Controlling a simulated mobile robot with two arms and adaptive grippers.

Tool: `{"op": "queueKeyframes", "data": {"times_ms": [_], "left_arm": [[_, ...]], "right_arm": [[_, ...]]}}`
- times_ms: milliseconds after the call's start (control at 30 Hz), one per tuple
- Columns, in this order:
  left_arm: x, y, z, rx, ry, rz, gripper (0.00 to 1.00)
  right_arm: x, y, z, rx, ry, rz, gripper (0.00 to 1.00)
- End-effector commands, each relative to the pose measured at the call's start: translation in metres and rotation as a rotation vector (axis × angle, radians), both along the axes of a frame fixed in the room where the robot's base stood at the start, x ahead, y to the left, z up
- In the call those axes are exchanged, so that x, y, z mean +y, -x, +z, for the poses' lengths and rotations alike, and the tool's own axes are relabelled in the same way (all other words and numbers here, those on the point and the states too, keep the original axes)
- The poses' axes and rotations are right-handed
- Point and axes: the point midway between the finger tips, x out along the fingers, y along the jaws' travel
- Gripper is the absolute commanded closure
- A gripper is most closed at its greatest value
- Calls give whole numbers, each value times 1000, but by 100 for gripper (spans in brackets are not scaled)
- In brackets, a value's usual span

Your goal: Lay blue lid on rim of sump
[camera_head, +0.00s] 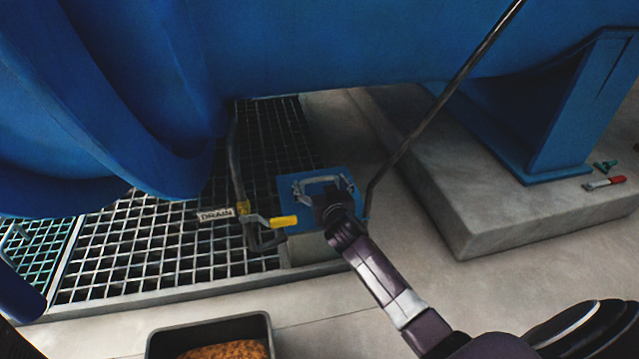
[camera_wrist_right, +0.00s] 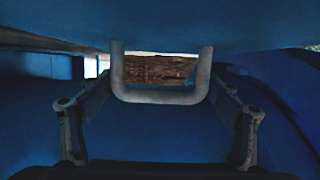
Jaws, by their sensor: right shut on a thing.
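The blue lid (camera_head: 289,187) is in the middle of the head view, over the grey box-like sump (camera_head: 309,250) at the edge of the floor grating. I cannot tell whether the lid touches the rim or hangs just above it. My right gripper (camera_head: 323,189) is at the lid and shut on its handle. In the right wrist view the grey U-shaped handle (camera_wrist_right: 160,97) shows between the two fingers of the right gripper (camera_wrist_right: 160,120). The gripper and wrist hide part of the lid and sump. My left gripper is not in view.
A drain pipe with a yellow-handled valve (camera_head: 284,221) and a DRAIN label (camera_head: 216,214) stands close left of the sump. A thin dark rod (camera_head: 445,92) slants down at its right. A large blue vessel (camera_head: 330,45) overhangs. A black tray (camera_head: 205,327) sits in front.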

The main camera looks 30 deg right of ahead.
Motion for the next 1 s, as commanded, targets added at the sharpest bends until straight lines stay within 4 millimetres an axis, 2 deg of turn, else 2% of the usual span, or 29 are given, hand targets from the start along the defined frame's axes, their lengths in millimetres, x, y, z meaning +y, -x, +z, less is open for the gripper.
{"op": "queueKeyframes", "data": {"times_ms": [833,867,1000], "left_arm": [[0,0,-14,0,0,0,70],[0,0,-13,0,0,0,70],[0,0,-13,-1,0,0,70]], "right_arm": [[0,-2,-14,-11,2,2,75],[0,-2,-13,-11,3,2,16],[0,-1,-14,-8,2,2,1]]}}
